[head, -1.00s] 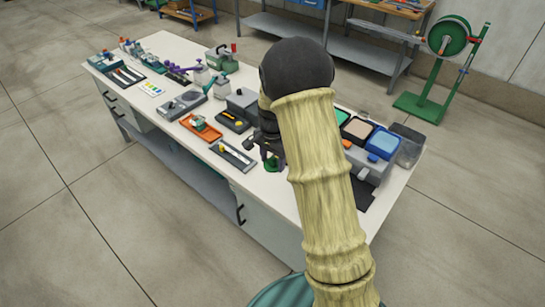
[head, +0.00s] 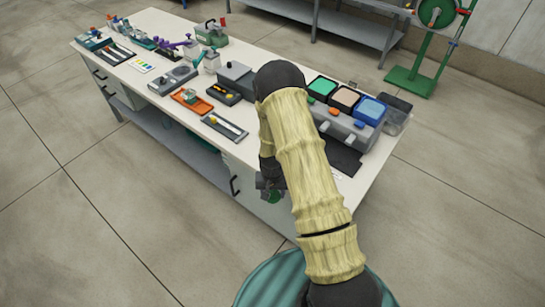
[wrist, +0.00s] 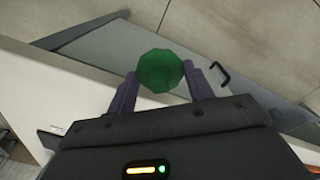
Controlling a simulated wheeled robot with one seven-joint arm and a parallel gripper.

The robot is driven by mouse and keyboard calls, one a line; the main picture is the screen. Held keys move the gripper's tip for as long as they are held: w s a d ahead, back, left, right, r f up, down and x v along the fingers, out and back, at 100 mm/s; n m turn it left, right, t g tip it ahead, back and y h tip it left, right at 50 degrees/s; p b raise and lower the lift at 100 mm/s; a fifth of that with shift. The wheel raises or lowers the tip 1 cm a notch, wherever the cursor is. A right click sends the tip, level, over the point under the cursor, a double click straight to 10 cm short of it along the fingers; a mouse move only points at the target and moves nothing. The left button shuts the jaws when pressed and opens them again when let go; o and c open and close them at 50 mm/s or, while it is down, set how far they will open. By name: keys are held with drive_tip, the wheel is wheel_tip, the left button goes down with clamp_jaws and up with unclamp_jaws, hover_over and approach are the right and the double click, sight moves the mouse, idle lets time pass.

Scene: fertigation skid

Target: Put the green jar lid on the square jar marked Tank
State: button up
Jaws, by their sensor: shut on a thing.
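The green jar lid (wrist: 160,70) is held between the two fingers of my gripper (wrist: 161,82), which is shut on it. In the head view the lid (head: 273,196) shows small and dark green below my wrist, in front of the bench's near edge. No Tank marking is readable, so I cannot tell which thing is the square jar. A small clear vessel (head: 190,95) stands on an orange tray (head: 205,107), and a greyish clear container (head: 397,115) is at the bench's right end.
The white bench (head: 150,25) carries several tools and trays along its length. A grey unit with green, tan and blue bins (head: 370,110) stands at the right, near a black mat (head: 342,156). Dark drawer handles (head: 234,186) stick out of the bench front.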

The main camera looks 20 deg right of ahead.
drive_tip(key=s+f+n+b, duration=0.3)
drive_tip(key=s+f+b, duration=0.1)
drive_tip(key=f, duration=1.2)
drive_tip(key=shift+a+b, duration=0.25)
drive_tip(key=shift+b, duration=0.65)
